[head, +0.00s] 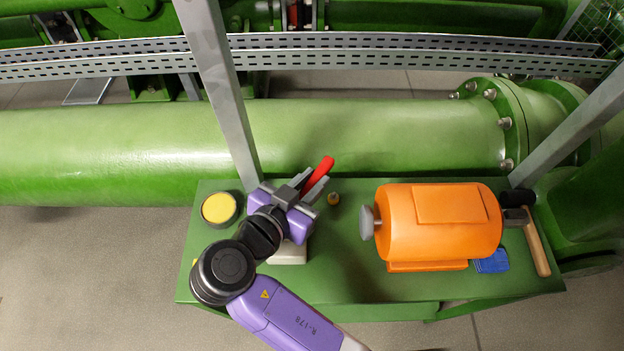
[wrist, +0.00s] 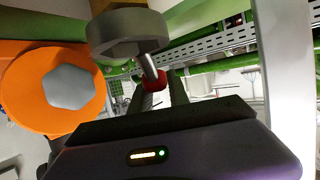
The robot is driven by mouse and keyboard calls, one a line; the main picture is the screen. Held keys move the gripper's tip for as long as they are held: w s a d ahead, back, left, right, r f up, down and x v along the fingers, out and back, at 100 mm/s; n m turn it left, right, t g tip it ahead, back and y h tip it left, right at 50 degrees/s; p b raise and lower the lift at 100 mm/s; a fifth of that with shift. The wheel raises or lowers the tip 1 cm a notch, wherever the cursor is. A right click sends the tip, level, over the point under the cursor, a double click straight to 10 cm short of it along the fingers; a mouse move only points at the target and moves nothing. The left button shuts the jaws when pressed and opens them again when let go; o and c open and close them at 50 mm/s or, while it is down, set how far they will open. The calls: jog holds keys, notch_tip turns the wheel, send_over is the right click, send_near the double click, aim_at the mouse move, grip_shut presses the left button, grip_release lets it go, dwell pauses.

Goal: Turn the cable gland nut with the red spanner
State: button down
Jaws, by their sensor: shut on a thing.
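My gripper (head: 312,200) is shut on the red spanner (head: 321,172), above the left part of the green bench. The spanner's red handle sticks out up and to the right in the head view. In the wrist view its grey ring head (wrist: 126,34) shows with a metal shank and a red part (wrist: 154,82) between the fingers. The grey hexagonal gland nut (head: 367,222) is on the left end of the orange motor housing (head: 440,235). In the wrist view the nut (wrist: 75,87) is left of the ring and apart from it.
A yellow-topped round tin (head: 219,208) stands at the bench's left. A small brass piece (head: 333,199) lies near my gripper. A hammer (head: 536,245) and blue item (head: 491,262) are at the right. A grey post (head: 222,90) rises behind my gripper.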

aim_at(312, 182)
jog(key=shift+r, duration=0.15)
jog(key=shift+r+p, duration=1.1)
jog(key=shift+r, duration=0.3)
